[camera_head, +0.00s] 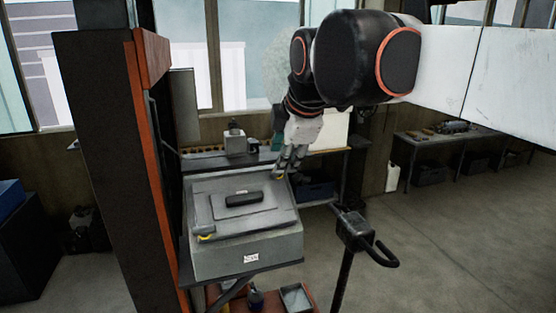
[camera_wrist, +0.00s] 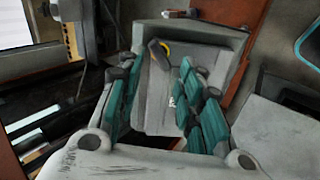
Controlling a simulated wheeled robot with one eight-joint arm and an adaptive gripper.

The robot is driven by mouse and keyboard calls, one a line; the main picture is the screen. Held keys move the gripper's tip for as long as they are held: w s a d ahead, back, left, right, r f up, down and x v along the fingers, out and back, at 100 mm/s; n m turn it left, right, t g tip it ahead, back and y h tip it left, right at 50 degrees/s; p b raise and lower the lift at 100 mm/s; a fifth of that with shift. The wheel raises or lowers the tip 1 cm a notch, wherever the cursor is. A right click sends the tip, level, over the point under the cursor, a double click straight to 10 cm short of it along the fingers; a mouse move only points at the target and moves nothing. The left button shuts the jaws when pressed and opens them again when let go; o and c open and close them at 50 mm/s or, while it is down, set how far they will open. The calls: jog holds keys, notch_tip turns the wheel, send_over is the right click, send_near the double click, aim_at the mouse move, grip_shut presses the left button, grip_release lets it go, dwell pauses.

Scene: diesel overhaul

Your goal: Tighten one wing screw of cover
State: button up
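A grey box (camera_head: 246,254) with a raised flat cover (camera_head: 225,215) stands on a stand, with a black handle (camera_head: 245,198) on the cover. One wing screw (camera_head: 205,234), grey with yellow at its base, is at the cover's near left corner. Another wing screw (camera_head: 279,177) shows as a small yellow patch at the right far corner, partly hidden by my gripper (camera_head: 287,165). My gripper points down just above or around it; contact cannot be told. In the wrist view, my gripper's teal finger pads (camera_wrist: 157,85) are spread apart, with a dark, yellow-edged part (camera_wrist: 160,52) beyond them.
A tall dark cabinet with an orange edge (camera_head: 150,150) stands close on the left. A black post with a handle (camera_head: 357,232) stands right of the box. A workbench (camera_head: 450,137) is at the back right. The floor at right is clear.

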jog(key=n, duration=0.2)
jog(key=f+n+b, duration=0.1)
jog(key=n, duration=0.2)
jog(key=w+f+n, duration=0.1)
jog(key=n, duration=0.2)
jog(key=shift+a, duration=0.15)
jog(key=shift+w, duration=0.25)
jog(key=shift+s, duration=0.1)
jog(key=shift+f+b, duration=0.15)
jog(key=shift+b, duration=0.15)
jog(key=shift+b+x, duration=0.9)
jog(key=shift+x, duration=1)
